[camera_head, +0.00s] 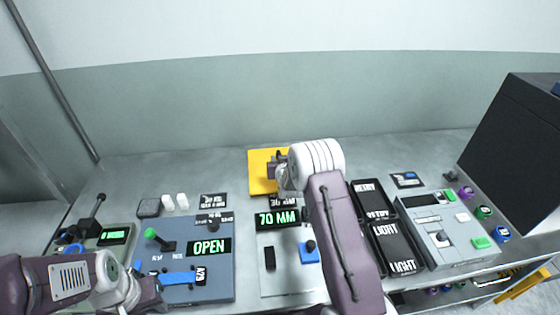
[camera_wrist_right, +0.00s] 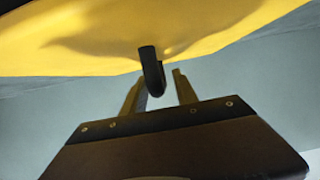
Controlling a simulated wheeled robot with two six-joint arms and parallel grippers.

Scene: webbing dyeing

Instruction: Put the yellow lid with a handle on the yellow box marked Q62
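A flat yellow square (camera_head: 259,184) lies or is held at the back middle of the table, partly hidden by my right gripper (camera_head: 279,165). I cannot tell in the head view whether it is the lid or the box. In the right wrist view a broad yellow surface (camera_wrist_right: 90,45) fills the top, with a dark handle-like piece (camera_wrist_right: 151,72) projecting from it between the fingers of my right gripper (camera_wrist_right: 158,88). The fingers are apart, with a gap beside the dark piece. My left gripper (camera_head: 148,292) is at the front left; its fingers are unclear. No Q62 mark is readable.
A blue-grey panel (camera_head: 215,285) with an OPEN display and a blue strip stands near my left gripper. A light panel (camera_head: 278,280) reading 70 MM, black trays (camera_head: 408,222) and a grey device (camera_head: 470,255) stand to its right. A large dark box (camera_head: 515,150) stands far right.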

